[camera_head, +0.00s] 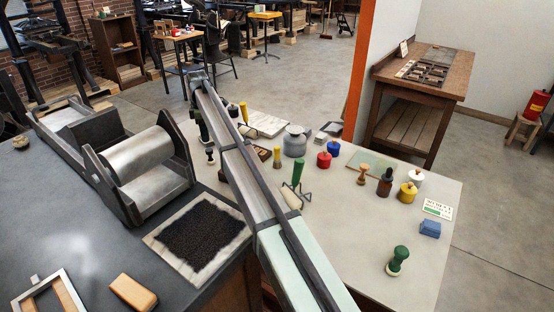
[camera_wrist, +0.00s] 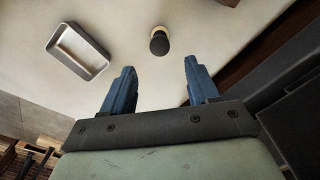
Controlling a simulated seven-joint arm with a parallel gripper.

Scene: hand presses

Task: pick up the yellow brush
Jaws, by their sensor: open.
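A small upright piece with a yellow handle (camera_head: 277,157), which looks like the yellow brush, stands on the pale table just right of my arm in the head view. Another yellow handle (camera_head: 244,112) stands farther back, partly behind my arm; what it belongs to is hidden. I cannot make out a yellow brush in the wrist view. My gripper (camera_wrist: 160,85) is open and empty, with two blue fingers above the pale tabletop. A dark round-topped object (camera_wrist: 159,42) stands ahead of the fingers, apart from them. My arm hides my fingertips in the head view.
A metal tray (camera_wrist: 78,51) lies left of my fingers. On the pale table (camera_head: 335,235) stand a green-handled roller (camera_head: 297,175), red jar (camera_head: 324,159), blue jar (camera_head: 334,148), yellow jar (camera_head: 408,192) and green stamp-like piece (camera_head: 397,260). A press (camera_head: 140,165) stands left.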

